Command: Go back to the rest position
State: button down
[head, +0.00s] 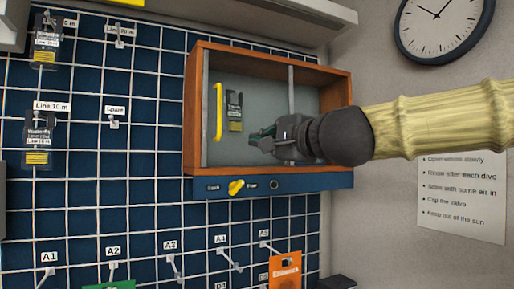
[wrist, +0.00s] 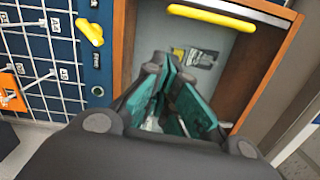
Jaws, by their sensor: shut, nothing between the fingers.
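My gripper (head: 260,138) is in front of the wooden-framed wall cabinet (head: 268,175), near its lower middle, with my arm reaching in from the right. Its teal-padded fingers are shut with nothing held. In the wrist view, the fingers (wrist: 174,72) point at the cabinet's grey panel. The panel has a yellow handle (head: 219,112), which also shows in the wrist view (wrist: 211,17). The fingers look apart from this handle. A dark packet with a yellow part (head: 234,112) shows beside the handle. My gripper and arm hide the cabinet's lower right part.
A blue strip below the cabinet carries a yellow knob (head: 236,187). A blue grid board (head: 85,160) with hooks, labels and hanging packets fills the left. An orange card (head: 285,270) hangs below. A clock (head: 444,25) and a notice (head: 462,200) are on the right wall.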

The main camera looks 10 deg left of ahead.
jog(key=b+v, duration=0.1)
jog(key=v, duration=0.3)
jog(key=shift+w+d, duration=0.1)
jog(key=shift+w, duration=0.05)
jog(key=shift+w, duration=0.1)
